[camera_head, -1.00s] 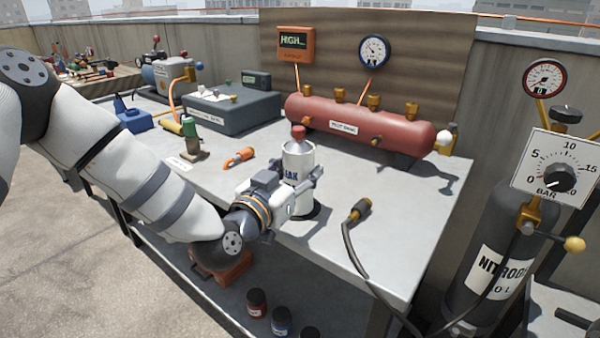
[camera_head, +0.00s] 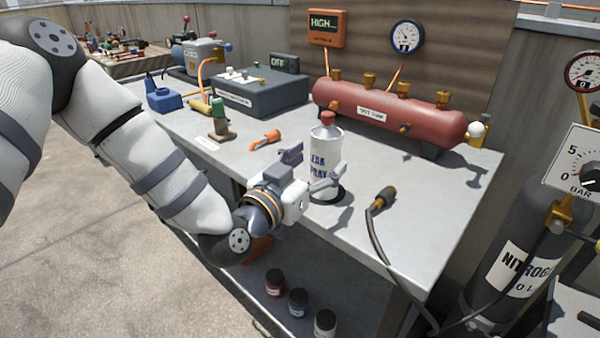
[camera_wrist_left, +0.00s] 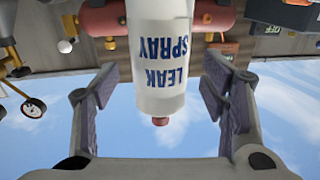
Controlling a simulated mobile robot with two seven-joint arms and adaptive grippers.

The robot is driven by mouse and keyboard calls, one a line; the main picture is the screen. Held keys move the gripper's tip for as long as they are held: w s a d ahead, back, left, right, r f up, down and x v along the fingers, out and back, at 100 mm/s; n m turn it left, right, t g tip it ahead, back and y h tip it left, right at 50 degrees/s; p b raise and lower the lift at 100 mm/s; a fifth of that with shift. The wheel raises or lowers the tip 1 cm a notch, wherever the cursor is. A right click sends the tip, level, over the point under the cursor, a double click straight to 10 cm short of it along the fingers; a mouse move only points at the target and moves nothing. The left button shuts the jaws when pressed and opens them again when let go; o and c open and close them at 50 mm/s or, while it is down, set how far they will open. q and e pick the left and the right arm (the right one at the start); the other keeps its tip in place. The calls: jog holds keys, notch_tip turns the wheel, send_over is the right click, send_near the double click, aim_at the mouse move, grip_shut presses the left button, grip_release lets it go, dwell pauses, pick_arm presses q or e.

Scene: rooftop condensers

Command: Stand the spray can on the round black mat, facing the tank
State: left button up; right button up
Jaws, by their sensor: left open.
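The white spray can (camera_head: 325,172) with a red cap stands upright on the round black mat (camera_head: 328,200) on the bench. Its "LEAK SPRAY" lettering shows toward my left gripper, also in the left wrist view (camera_wrist_left: 160,65), where the picture is upside down. The red tank (camera_head: 390,113) lies behind the can on the bench. My left gripper (camera_head: 311,168) is open, its fingers spread on the near left side of the can. In the left wrist view a gap shows between each finger and the can. My right gripper is not in view.
A black hose with a brass end (camera_head: 383,198) lies right of the can. An orange-handled tool (camera_head: 265,140) and a green-topped bottle (camera_head: 220,120) stand or lie to the left. A grey case (camera_head: 262,95) is further back. Jars (camera_head: 298,302) sit below.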

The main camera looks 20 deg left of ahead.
pick_arm(q)
jog(key=s+a, duration=0.2)
jog(key=s, duration=0.6)
jog(key=s+d+f+g, duration=0.1)
jog(key=s+f+g, duration=0.4)
jog(key=s+f, duration=0.5)
jog(key=s+d+f+g, duration=0.2)
jog(key=s+f+g, duration=0.35)
jog(key=f, duration=0.85)
jog(key=s+a+f+n+g+y, duration=0.1)
jog(key=s+a+f+g, duration=0.1)
jog(key=s, duration=0.8)
jog(key=s+a+f+g+y, duration=0.1)
jog(key=s+a+f+g, duration=0.1)
jog(key=s+g, duration=0.3)
jog(key=s+a+f+n+g+y, duration=0.1)
jog(key=s+f+g, duration=0.2)
jog(key=s, duration=1.1)
jog(key=shift+s+a+n+g, duration=0.3)
jog(key=shift+a+g, duration=0.1)
jog(key=shift+g, duration=0.25)
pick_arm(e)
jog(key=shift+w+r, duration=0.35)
pick_arm(q)
jog(key=shift+w+p, duration=0.1)
jog(key=shift+p, duration=0.2)
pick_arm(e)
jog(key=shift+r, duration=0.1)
